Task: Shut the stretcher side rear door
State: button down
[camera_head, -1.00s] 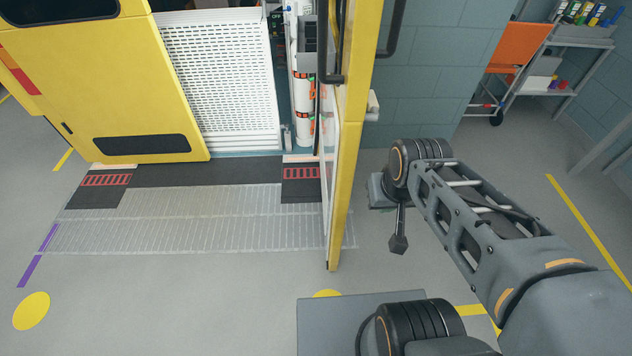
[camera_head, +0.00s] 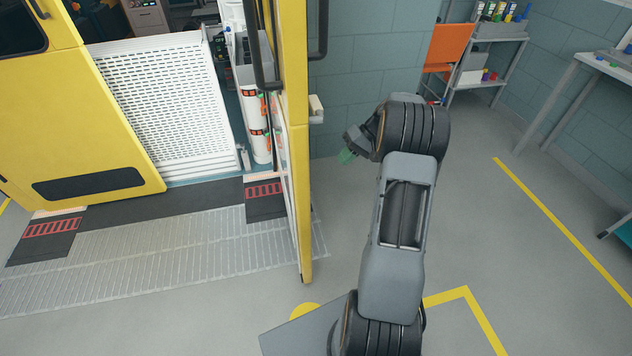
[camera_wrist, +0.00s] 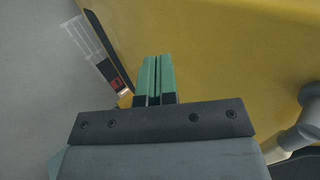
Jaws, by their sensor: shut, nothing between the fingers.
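A yellow rear door (camera_head: 299,190) stands open and nearly edge-on at the middle of the head view, with black handles on both sides of it. A small pale fitting (camera_head: 316,108) juts from its right face. My gripper (camera_head: 347,157) is to the right of that face, with a gap between them in the head view. Its green fingers show shut and empty in the wrist view (camera_wrist: 154,78). A yellow surface (camera_wrist: 220,50), apparently the door, fills much of that view beyond the fingers. I cannot tell whether they touch it.
The vehicle's yellow left panel (camera_head: 70,110) and a white perforated ramp panel (camera_head: 170,105) stand left. Grey floor plating (camera_head: 170,262) lies before the opening. A shelf cart (camera_head: 490,62) and a bench (camera_head: 590,62) are at right. The floor right of my arm is clear.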

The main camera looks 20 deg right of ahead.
jog(key=w+a+f+y, duration=0.1)
jog(key=w+a+f, duration=0.2)
jog(key=a+f, duration=0.5)
jog(key=shift+a+f+t+p, duration=0.3)
jog(key=shift+f+p, duration=0.1)
jog(key=shift+f, duration=0.1)
dwell(0.4)
